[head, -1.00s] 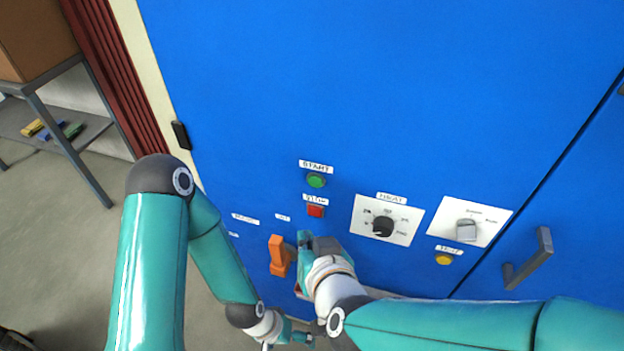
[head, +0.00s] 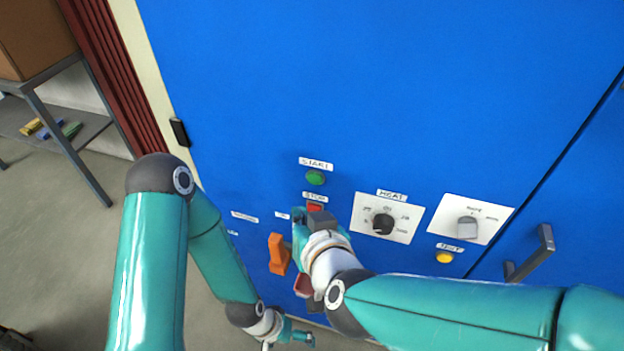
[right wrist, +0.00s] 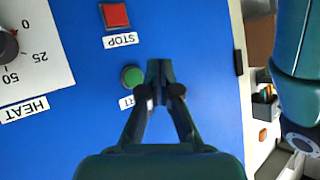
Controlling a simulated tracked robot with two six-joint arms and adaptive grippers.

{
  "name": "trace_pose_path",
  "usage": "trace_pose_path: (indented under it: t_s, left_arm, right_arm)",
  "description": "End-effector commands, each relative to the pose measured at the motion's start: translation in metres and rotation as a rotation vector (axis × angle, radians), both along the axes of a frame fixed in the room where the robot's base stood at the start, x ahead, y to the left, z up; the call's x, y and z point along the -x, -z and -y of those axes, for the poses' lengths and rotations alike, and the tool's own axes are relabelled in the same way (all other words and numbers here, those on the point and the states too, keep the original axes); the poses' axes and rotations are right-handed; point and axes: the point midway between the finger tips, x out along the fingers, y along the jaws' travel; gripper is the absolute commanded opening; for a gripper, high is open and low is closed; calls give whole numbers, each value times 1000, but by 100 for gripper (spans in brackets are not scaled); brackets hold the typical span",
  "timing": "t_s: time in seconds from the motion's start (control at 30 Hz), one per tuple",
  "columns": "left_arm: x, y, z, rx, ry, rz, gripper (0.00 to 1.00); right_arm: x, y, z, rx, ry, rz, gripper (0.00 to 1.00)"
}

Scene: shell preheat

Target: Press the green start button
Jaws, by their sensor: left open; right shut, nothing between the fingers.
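The green start button (head: 316,178) is on the blue panel under a START label. It also shows in the right wrist view (right wrist: 132,77), just left of my right gripper's fingertips (right wrist: 159,68). These fingertips are shut and empty, and whether they touch the panel cannot be told. In the head view my right gripper (head: 301,222) is below the start button, partly covering the red stop button (head: 314,207). The stop button shows whole in the right wrist view (right wrist: 115,16). My left gripper (head: 306,339) is open, low and away from the buttons.
An orange handle (head: 278,252) is left of my right gripper. A dark door handle (head: 530,256) sticks out at the far right. The upper panel is clear.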

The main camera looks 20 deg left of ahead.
Motion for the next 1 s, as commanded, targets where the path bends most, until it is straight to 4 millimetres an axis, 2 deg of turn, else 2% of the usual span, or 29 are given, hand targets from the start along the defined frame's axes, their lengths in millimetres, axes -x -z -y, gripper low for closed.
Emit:
trace_pose_path:
  t_s: [0.2, 0.4, 1.0]
  left_arm:
    - [0, 4, 0, 0, 0, 0, 100]
    - [0, 3, 0, 0, 0, 0, 100]
    - [0, 3, 0, 0, 0, 0, 100]
  right_arm:
    - [-30, 0, 1, 0, 1, 0, 0]
    - [-47, 0, 1, 1, -1, 0, 0]
    - [-52, 0, 1, 1, -2, 0, 0]
